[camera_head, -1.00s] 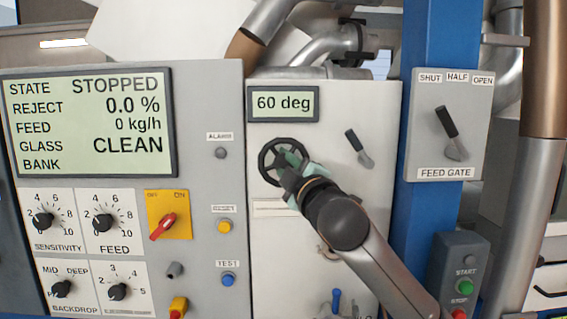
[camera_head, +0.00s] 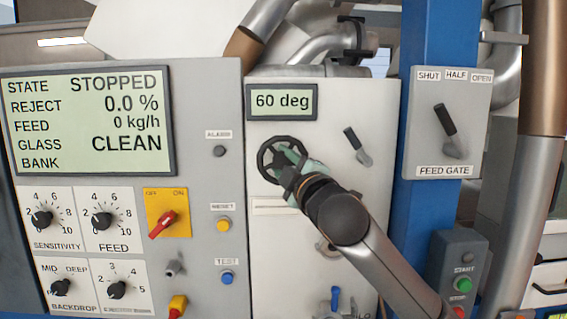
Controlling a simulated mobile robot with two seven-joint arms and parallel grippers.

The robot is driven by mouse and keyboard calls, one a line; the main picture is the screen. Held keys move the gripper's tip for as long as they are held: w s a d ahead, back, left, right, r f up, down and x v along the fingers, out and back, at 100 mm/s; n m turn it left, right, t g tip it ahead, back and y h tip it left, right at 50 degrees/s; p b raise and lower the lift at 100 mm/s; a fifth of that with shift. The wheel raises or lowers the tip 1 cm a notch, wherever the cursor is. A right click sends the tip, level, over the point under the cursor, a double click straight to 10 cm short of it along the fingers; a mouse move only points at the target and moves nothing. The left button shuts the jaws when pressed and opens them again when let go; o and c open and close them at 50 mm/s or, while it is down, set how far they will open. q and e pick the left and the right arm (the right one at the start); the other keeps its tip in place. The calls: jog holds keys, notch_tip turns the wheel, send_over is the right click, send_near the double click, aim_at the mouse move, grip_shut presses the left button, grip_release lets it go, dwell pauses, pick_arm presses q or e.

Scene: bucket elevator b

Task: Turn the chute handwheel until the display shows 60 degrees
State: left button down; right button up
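The chute handwheel (camera_head: 262,163) is a black spoked wheel on the light cabinet front. The display (camera_head: 282,102) above it reads 60 deg. My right gripper (camera_head: 288,165) is at the wheel's right side, overlapping its rim and hub. The wrist hides the fingertips, so I cannot tell whether they are shut on the wheel. My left gripper is not in view.
A lever (camera_head: 357,147) sits right of the wheel. The feed gate panel (camera_head: 448,123) is on the blue post. A large panel (camera_head: 205,90) with screen, knobs and buttons stands left. A start/stop box (camera_head: 459,252) is at lower right.

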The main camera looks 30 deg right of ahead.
jog(key=shift+s, duration=0.15)
jog(key=b+v, duration=0.4)
jog(key=v, duration=0.8)
jog(key=shift+b, duration=0.3)
jog(key=shift+s+f, duration=0.1)
jog(key=shift+s, duration=0.05)
jog(key=w+a+f+m+g+y, duration=0.1)
jog(key=w+a+f+g+y, duration=0.15)
jog(key=f, duration=0.85)
jog(key=w+a+f+m+g+y, duration=0.1)
jog(key=w+a+f, duration=0.15)
jog(key=f, duration=0.85)
jog(key=w+a+f+m+g+y, duration=0.1)
jog(key=w+a+f+g+y, duration=0.15)
jog(key=f, duration=0.85)
jog(key=s+a+f+m+g, duration=0.15)
jog(key=s+f, duration=0.25)
jog(key=f, duration=0.4)
jog(key=s+a+f+m, duration=0.1)
jog(key=s+f+m, duration=0.15)
jog(key=f, duration=0.65)
jog(key=s+a+f+m+g, duration=0.1)
jog(key=s+a+f, duration=0.1)
jog(key=s+f, duration=0.4)
jog(key=s+a+f+m+g, duration=0.1)
jog(key=s+a+f, duration=0.2)
jog(key=s+f, duration=0.4)
jog(key=s, duration=0.3)
jog(key=shift+f, duration=0.3)
